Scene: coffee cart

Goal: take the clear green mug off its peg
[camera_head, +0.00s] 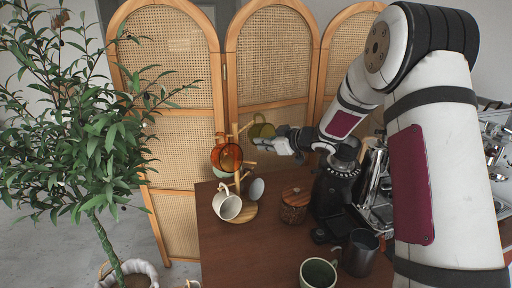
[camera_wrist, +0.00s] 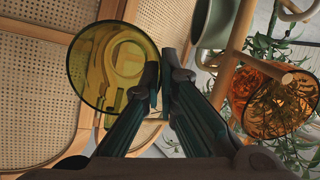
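The clear green mug (camera_head: 262,131) is beside the upper part of the wooden mug tree (camera_head: 238,155) in the head view. In the wrist view the same mug (camera_wrist: 88,65) shows its round rim toward me, left of the fingers and apart from the tree's post and pegs on the right. My gripper (camera_head: 262,143) is at the mug's near side. In the wrist view its fingers (camera_wrist: 161,68) are almost together at the mug's right edge, and look shut on it. The exact contact is hidden by the fingers.
An orange clear mug (camera_head: 226,156), a white mug (camera_head: 227,204) and a grey mug (camera_head: 256,189) hang on the tree. A rattan screen (camera_head: 270,60) is behind.

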